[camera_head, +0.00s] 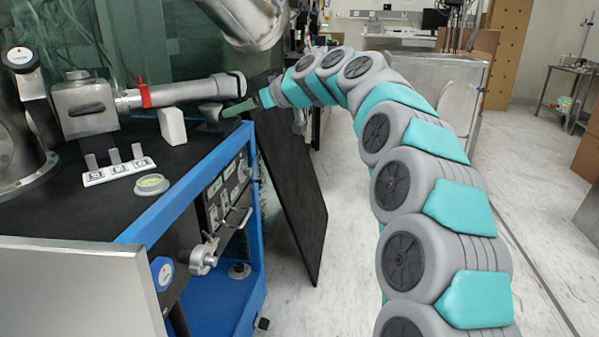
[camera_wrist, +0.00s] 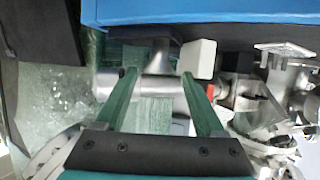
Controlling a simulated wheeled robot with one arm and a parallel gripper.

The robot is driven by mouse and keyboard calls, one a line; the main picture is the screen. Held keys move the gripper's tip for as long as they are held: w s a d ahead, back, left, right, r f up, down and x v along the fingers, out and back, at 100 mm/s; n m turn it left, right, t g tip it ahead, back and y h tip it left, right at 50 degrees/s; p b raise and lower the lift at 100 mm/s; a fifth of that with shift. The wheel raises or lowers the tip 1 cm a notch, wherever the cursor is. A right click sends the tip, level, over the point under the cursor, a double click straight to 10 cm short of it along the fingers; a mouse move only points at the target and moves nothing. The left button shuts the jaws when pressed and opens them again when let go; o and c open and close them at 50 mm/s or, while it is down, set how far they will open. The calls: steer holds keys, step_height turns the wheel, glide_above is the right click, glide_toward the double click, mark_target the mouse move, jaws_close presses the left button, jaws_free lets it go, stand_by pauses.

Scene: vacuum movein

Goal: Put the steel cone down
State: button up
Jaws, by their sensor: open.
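The steel cone (camera_head: 211,112) is a small dark grey piece upright on the black top of the blue-framed bench (camera_head: 190,160), close to its right edge. In the wrist view the cone (camera_wrist: 159,58) shows beyond and between my fingertips, its wide dark base against the bench top. My gripper (camera_head: 240,106) reaches in from the right at the cone's height. In the wrist view its two green fingers (camera_wrist: 159,73) are apart, with the cone's narrow end between their tips. Whether either finger touches the cone I cannot tell.
A white block (camera_head: 172,125) stands just left of the cone. A metal pipe with a red clamp (camera_head: 146,92) runs behind it. A white strip with upright pegs (camera_head: 119,172) and a round dish (camera_head: 152,185) lie nearer. A dark panel (camera_head: 290,180) leans beside the bench.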

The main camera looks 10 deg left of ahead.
steer(key=s+d+f+m+g+h, duration=0.2)
steer(key=s+d+f+m+h, duration=0.2)
steer(key=s+d+f, duration=0.6)
steer(key=s+d+f+m+g+h, duration=0.3)
steer(key=s+d+f, duration=0.7)
steer(key=s, duration=1.4)
steer(key=s+d+f+m+g+h, duration=0.3)
steer(key=s+d+f+m+h, duration=0.2)
steer(key=s+d+f, duration=0.6)
steer(key=s+d, duration=0.5)
steer(key=shift+s+d+m, duration=0.15)
steer(key=shift+s+m, duration=0.15)
steer(key=shift+s, duration=0.1)
steer(key=shift+r, duration=0.1)
